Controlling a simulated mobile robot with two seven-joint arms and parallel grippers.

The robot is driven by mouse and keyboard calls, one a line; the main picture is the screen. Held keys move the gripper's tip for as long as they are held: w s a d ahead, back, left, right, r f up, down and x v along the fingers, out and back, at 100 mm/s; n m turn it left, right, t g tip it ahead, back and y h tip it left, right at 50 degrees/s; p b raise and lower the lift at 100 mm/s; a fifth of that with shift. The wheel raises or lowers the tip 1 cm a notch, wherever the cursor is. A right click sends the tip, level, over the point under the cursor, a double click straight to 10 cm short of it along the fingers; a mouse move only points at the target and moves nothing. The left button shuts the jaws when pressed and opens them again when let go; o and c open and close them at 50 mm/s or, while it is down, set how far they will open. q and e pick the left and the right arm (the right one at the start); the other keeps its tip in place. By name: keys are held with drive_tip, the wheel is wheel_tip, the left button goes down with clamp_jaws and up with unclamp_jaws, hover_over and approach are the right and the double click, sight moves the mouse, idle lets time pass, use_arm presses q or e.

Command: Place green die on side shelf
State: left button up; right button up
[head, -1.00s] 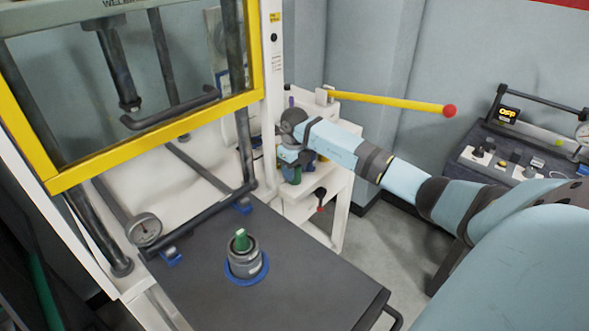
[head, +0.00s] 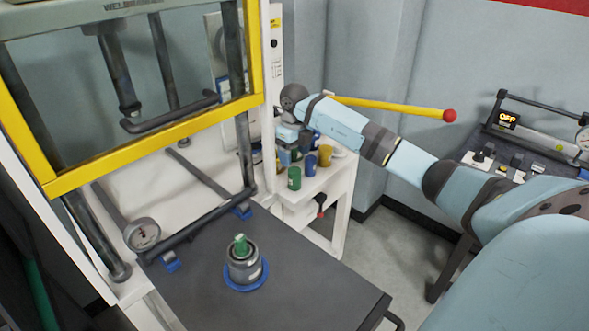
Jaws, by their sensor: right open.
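A green die (head: 294,178) stands upright near the front left edge of the white side shelf (head: 328,172). My right gripper (head: 284,156) is open, above and behind the green die, and looks apart from it. Its fingers are small and partly hidden by the wrist and nearby dies. Another green piece (head: 240,244) stands in a grey cylindrical holder with a blue ring base (head: 246,268) on the dark press table. My left gripper is not in view.
A blue die (head: 310,166) and a yellow die (head: 325,156) stand on the shelf beside the green one. The yellow lever (head: 385,105) with a red knob extends behind my right arm. The press frame with yellow guard (head: 150,148) stands left. The dark table's front is clear.

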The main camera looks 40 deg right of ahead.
sight(295, 170)
drive_tip(key=shift+r, duration=2.1)
